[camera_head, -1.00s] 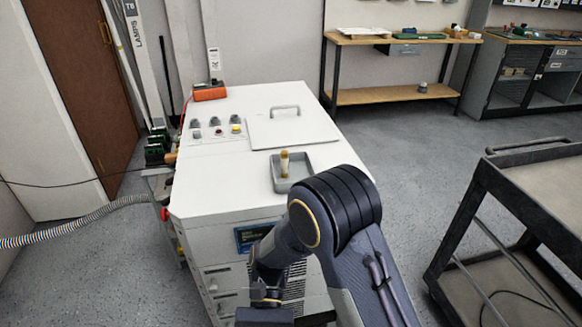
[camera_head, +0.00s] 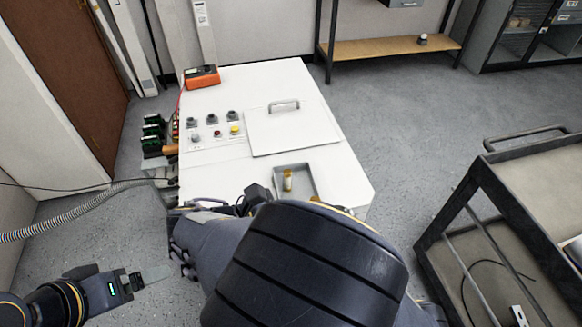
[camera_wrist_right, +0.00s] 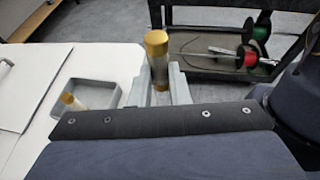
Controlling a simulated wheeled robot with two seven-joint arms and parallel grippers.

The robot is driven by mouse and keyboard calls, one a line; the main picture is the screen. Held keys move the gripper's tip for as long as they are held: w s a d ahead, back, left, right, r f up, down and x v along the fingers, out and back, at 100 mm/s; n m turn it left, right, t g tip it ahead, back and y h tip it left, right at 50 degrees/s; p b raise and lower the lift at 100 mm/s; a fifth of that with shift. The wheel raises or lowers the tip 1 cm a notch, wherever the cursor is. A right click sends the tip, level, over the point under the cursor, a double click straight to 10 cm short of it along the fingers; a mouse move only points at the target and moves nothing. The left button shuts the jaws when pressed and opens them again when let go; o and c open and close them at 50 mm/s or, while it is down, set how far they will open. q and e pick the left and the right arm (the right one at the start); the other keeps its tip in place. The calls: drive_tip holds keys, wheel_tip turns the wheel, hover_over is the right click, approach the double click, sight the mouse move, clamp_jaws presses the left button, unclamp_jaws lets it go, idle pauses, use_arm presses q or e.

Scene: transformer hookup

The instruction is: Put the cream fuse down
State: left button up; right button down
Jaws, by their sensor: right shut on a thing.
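In the head view this fuse (camera_head: 288,181) is in the tray (camera_head: 312,180) on the white cabinet. My right arm hides the held fuse in the head view. My left gripper (camera_head: 155,274) is low at the left, away from the cabinet; its finger gap is unclear.
The white cabinet (camera_head: 335,170) carries a handled panel (camera_head: 292,128), several knobs and an orange meter (camera_head: 201,76). A dark cart (camera_head: 470,190) stands to the right. It holds red and green spools (camera_wrist_right: 248,56). A striped hose (camera_head: 75,214) runs at the left.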

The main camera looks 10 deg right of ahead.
drive_tip(key=w+d+f, duration=0.1)
drive_tip(key=w+f, duration=0.1)
drive_tip(key=w, duration=0.2)
drive_tip(key=w+d+f, duration=0.1)
drive_tip(key=w+f, duration=0.2)
drive_tip(key=w, duration=0.2)
drive_tip(key=w+d+f+p, duration=0.1)
drive_tip(key=w+f, duration=0.2)
drive_tip(key=w, duration=0.1)
drive_tip(key=shift+w, duration=0.35)
drive_tip(key=shift+w+d+f, duration=0.1)
drive_tip(key=shift+w+f, duration=0.05)
drive_tip(key=shift+f, duration=0.05)
drive_tip(key=f, duration=0.3)
drive_tip(key=shift+w, duration=0.25)
drive_tip(key=shift+f, duration=0.35)
drive_tip(key=shift+f, duration=0.15)
drive_tip(key=c, duration=1.6)
unclamp_jaws()
drive_tip(key=shift+c, duration=0.2)
